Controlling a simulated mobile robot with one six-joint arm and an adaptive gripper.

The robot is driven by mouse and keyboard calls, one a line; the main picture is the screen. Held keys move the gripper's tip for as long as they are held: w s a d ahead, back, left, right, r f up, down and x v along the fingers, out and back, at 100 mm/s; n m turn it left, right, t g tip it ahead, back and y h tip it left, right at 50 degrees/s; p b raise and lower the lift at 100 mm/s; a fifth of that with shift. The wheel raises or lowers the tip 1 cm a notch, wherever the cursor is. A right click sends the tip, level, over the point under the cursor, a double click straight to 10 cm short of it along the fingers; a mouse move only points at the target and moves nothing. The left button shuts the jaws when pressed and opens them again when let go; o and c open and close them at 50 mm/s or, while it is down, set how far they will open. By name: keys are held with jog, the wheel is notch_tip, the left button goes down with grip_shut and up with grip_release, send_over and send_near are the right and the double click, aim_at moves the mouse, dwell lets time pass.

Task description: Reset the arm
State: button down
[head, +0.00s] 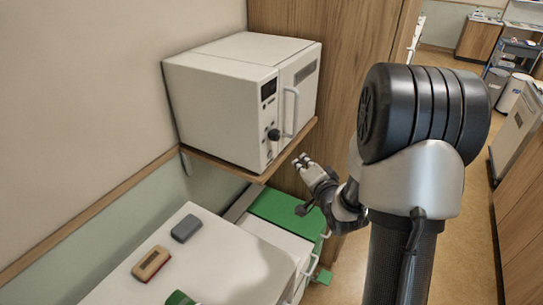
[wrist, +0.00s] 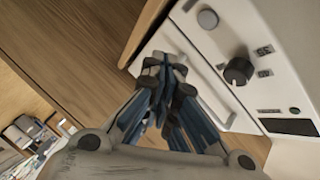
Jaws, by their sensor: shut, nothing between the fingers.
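My gripper (head: 302,161) is shut and empty. In the head view it is in the air by the front edge of the wooden shelf, close to the lower front of the white box-shaped appliance. In the wrist view my gripper (wrist: 168,72) shows its fingers together, with the appliance's front behind them. My arm comes from the right side of the head view, its large dark joint hiding part of the room.
The white appliance (head: 225,95) sits on a wall shelf (head: 215,168); its door looks closed. A dark knob (wrist: 238,71) and a bar handle are on its front. Below are a green-topped cabinet (head: 285,212) and a white surface (head: 215,265) holding a grey block (head: 186,229) and a tan-and-red block (head: 151,263). Floor is open at right.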

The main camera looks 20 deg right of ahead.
dwell(0.3)
jog(key=s+a+r+n+g+b, duration=0.3)
jog(key=s+a+r+n+g, duration=0.25)
jog(key=s+a, duration=0.4)
jog(key=s+a+f+n+g+b, duration=0.1)
jog(key=s+a+n+g, duration=0.1)
jog(key=s, duration=0.9)
jog(key=s+a+f+n+g+y+b, duration=0.1)
jog(key=s+a+n+g, duration=0.2)
jog(key=s, duration=0.8)
jog(key=a+n, duration=0.2)
jog(key=a, duration=0.2)
jog(key=shift+y, duration=0.3)
jog(key=c, duration=2.3)
grip_release()
